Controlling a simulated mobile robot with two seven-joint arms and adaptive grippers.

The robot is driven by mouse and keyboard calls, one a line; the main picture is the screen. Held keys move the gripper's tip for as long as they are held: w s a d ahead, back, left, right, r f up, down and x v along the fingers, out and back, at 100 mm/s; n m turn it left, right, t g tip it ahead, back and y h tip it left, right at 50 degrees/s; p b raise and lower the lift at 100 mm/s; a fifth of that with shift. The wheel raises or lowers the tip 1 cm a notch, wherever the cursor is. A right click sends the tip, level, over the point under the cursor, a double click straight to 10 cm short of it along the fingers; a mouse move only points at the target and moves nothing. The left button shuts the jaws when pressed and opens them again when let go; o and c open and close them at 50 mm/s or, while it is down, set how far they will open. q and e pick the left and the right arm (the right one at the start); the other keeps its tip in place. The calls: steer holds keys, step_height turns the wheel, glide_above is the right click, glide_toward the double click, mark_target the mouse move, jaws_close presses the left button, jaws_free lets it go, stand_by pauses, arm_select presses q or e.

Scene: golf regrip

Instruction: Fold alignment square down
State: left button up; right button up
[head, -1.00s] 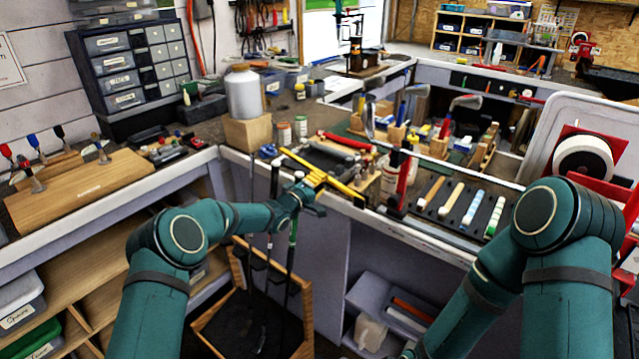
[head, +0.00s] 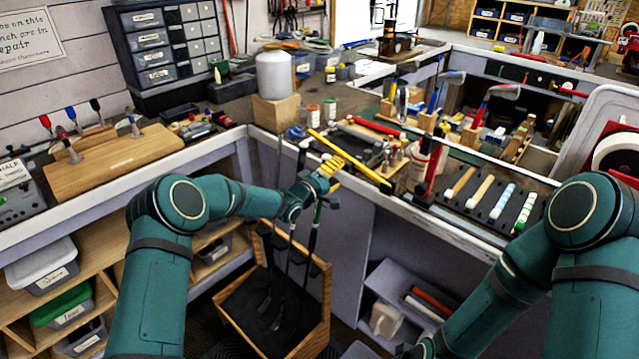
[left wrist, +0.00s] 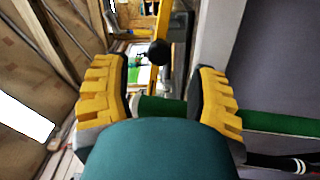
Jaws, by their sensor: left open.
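The alignment square shows in the head view as a long yellow bar (head: 350,158) lying slantwise along the bench's front edge. In the left wrist view a yellow bar (left wrist: 181,22) with a round black knob (left wrist: 160,52) lies beyond the fingertips. My left gripper (head: 331,175) is just in front of the bar, at the bench edge. Its yellow fingers stand apart in the left wrist view (left wrist: 160,88), with no held object clear between them. A green strip (left wrist: 285,123) passes behind the right finger; I cannot tell what it is.
Golf clubs (head: 290,245) stand in a wooden box (head: 322,300) below my left gripper. A white bottle (head: 275,73) stands on a wooden block behind the bar. A dark rack with light grips (head: 500,201) lies to the right. Tools crowd the bench top.

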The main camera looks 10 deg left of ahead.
arm_select(q)
steer(key=v, duration=0.7)
steer(key=shift+s+a, duration=0.25)
